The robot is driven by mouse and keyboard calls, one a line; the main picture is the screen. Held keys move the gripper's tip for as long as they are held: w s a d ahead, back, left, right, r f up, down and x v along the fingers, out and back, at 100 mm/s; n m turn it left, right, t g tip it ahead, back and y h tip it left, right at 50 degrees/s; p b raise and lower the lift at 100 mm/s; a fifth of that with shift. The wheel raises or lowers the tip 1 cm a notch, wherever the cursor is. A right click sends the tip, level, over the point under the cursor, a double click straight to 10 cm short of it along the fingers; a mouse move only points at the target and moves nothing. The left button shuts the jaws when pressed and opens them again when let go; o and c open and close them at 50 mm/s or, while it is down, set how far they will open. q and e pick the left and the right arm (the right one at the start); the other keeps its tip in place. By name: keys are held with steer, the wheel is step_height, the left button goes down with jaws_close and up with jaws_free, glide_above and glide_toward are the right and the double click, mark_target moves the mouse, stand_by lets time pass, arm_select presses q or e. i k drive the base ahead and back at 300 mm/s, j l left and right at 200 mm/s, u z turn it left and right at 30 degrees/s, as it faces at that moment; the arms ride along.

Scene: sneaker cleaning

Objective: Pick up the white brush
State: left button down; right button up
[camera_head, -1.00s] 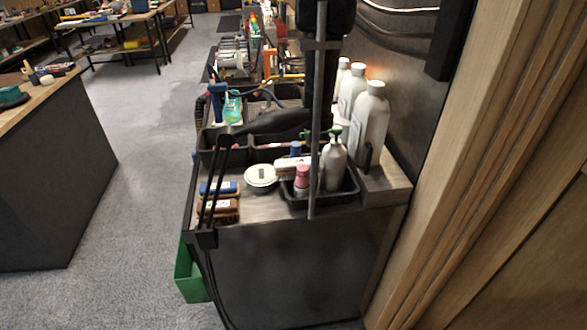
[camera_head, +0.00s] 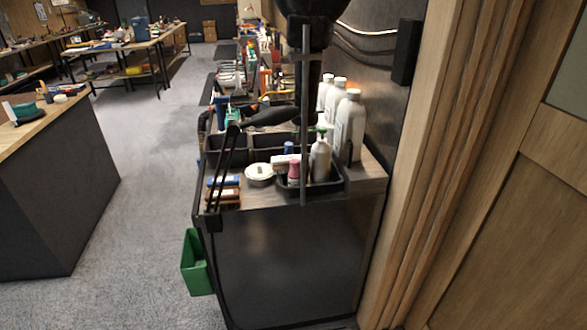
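A white-topped block (camera_head: 284,162) that looks like the white brush lies at the back of a small black tray (camera_head: 312,196) on the cart. It is partly hidden by the bottles in front of it and by an upright pole, so its full shape is not clear. A blue-topped brush (camera_head: 224,181) and a brown brush (camera_head: 223,195) lie at the cart's front left.
The dark cart (camera_head: 285,255) has a wooden top. A pink-capped bottle (camera_head: 294,172), pump bottle (camera_head: 320,160), round white tin (camera_head: 259,174) and upright pole (camera_head: 304,120) crowd it. Large white bottles (camera_head: 349,124) stand at right. A green bin (camera_head: 196,262) hangs left. Grey floor (camera_head: 145,190) is open.

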mark_target(279, 164)
steer(key=k+z, duration=0.1)
steer(key=z, duration=1.35)
steer(key=j+z, duration=0.4)
steer(key=k+j+z, duration=0.1)
steer(key=j+z, duration=0.25)
steer(key=k+j, duration=0.15)
steer(key=j, duration=0.35)
steer(key=k+j, duration=0.15)
steer(key=j, duration=0.4)
steer(key=k+j, duration=0.15)
steer(key=j, duration=0.35)
steer(key=k+j, duration=0.15)
steer(key=j, duration=0.35)
steer(key=k+j, duration=0.2)
steer(key=j, duration=0.3)
steer(key=k+j, duration=0.15)
steer(key=j, duration=0.4)
steer(key=k+j, duration=0.15)
steer(key=j, duration=0.35)
steer(key=k+j, duration=0.15)
steer(key=j, duration=0.35)
